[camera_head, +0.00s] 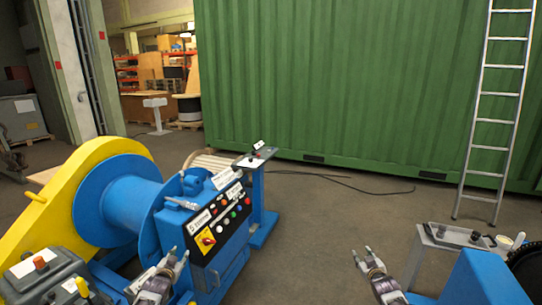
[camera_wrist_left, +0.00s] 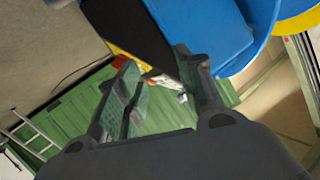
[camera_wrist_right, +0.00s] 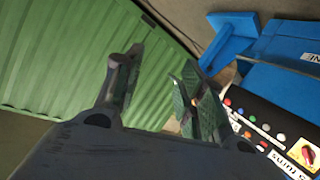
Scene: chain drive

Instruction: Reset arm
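My left gripper (camera_head: 180,256) is in front of the blue machine's control panel (camera_head: 222,222) in the head view. Its fingers are apart and nothing shows between them; the left wrist view also shows the open left gripper (camera_wrist_left: 160,85). My right gripper (camera_head: 361,256) is over open floor, between the control panel and the grey stand at the right. Its fingers are apart and empty, as the right wrist view of the right gripper (camera_wrist_right: 160,75) also shows. The panel carries several coloured buttons and a red knob on a yellow plate (camera_head: 206,240).
A blue drum (camera_head: 128,203) with a yellow chain guard (camera_head: 45,210) stands left. A grey stand (camera_head: 450,240) and blue block (camera_head: 480,283) stand at right. A ladder (camera_head: 495,120) leans on the green container (camera_head: 350,80). The floor between (camera_head: 330,215) is clear apart from a cable.

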